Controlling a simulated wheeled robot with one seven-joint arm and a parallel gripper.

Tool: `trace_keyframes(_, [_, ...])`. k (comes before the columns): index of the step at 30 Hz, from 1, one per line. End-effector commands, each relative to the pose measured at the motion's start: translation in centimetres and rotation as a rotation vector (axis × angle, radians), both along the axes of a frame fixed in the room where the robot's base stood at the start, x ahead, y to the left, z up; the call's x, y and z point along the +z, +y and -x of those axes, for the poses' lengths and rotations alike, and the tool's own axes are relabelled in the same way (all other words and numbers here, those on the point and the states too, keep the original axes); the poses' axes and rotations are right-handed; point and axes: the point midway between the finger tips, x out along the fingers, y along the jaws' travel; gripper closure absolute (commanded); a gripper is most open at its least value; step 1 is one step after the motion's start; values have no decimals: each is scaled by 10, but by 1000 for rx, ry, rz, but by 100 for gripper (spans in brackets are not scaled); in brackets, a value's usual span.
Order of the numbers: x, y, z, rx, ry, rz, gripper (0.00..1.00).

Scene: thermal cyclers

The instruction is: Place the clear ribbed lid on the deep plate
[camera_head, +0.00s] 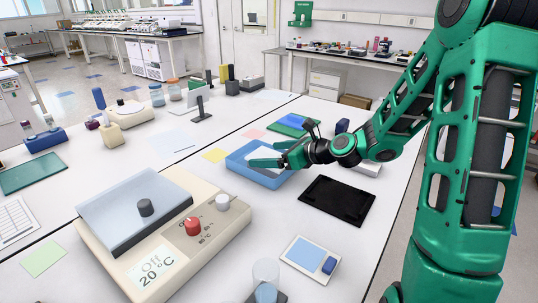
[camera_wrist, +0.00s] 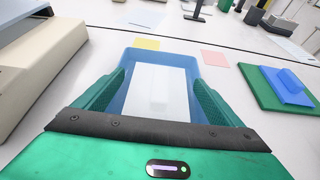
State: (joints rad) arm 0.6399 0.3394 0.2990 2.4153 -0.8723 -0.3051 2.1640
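A blue open-topped tray (camera_head: 240,172) stands on the bench, and it also shows in the wrist view (camera_wrist: 185,62). Inside it is a pale, whitish, rectangular translucent piece (camera_wrist: 160,75); it looks like the clear lid, but I cannot make out ribs. A smaller pale block shape shows at its near end. My gripper (camera_head: 268,158) is over the tray. Its two green fingers stand wide apart on either side of the pale piece in the wrist view (camera_wrist: 160,88), with nothing clearly gripped. I cannot identify the deep plate for sure in either view.
A cream thermal cycler (camera_head: 205,255) with a grey lid, red and white knobs stands front left of the tray. A black flat tray (camera_head: 337,201) lies to the right. Green and blue boards (camera_head: 291,124) lie behind.

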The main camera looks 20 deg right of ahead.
Motion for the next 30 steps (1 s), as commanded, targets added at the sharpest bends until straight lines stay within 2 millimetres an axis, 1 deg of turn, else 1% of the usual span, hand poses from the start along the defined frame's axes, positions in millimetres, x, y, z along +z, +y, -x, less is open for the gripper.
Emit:
trace_keyframes(5, [1, 0, 0, 0, 0, 0, 10])
trace_keyframes(10, [13, 0, 0, 0, -3, 3, 10])
trace_keyframes(24, [47, -51, 69, -6, -1, 2, 10])
trace_keyframes(30, [55, -63, 85, -2, 0, 1, 10])
